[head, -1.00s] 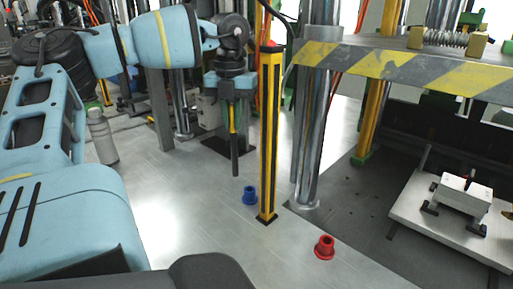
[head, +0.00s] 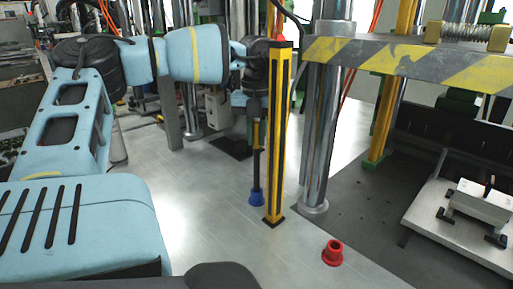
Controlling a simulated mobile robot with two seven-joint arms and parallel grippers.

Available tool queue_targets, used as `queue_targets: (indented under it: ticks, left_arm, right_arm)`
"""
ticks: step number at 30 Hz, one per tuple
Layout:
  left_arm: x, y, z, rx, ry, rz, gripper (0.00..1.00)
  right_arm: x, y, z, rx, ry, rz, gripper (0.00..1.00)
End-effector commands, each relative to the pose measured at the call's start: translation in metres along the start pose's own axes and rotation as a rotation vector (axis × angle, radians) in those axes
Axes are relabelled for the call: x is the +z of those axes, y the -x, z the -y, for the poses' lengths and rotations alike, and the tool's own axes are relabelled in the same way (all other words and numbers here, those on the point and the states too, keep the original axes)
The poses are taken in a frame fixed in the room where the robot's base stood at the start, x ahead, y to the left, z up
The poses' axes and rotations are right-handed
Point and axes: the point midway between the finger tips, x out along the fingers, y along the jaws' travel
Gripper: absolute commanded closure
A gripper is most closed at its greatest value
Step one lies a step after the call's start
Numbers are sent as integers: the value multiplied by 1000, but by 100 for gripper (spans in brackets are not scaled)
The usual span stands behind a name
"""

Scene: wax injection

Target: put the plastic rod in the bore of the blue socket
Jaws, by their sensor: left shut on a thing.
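The blue socket (head: 256,199) stands on the grey metal floor plate, just left of the foot of the yellow and black post. My left gripper (head: 256,132) points down above it, shut on the dark, thin plastic rod (head: 256,168). The rod hangs upright, and its lower end meets the top of the blue socket in the picture. I cannot tell whether the tip is inside the bore or only lined up with it. The bore is not clearly visible. My right gripper is not in view.
The yellow and black post (head: 278,150) stands close to the right of the rod and overlaps my left wrist. A thick metal column (head: 318,130) is behind it. A red socket (head: 332,252) stands at front right. The floor left of the blue socket is clear.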

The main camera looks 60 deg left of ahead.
Motion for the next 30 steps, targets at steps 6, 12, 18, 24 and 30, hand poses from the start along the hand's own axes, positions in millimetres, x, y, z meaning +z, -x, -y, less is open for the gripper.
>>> queue_targets:
  ticks: [6, 12, 18, 24, 30]
  left_arm:
    - [0, -7, 0, -1, 0, -1, 100]
    - [0, -33, 0, -1, 0, -2, 100]
    - [0, -37, 0, -2, 0, 1, 100]
    - [0, -40, 0, -1, 0, 1, 100]
    - [0, -40, 0, -1, 0, 1, 65]
  right_arm:
    - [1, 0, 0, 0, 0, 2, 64]
    - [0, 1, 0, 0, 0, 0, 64]
    - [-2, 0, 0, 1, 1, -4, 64]
    - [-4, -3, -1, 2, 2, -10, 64]
    - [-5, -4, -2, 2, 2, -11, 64]
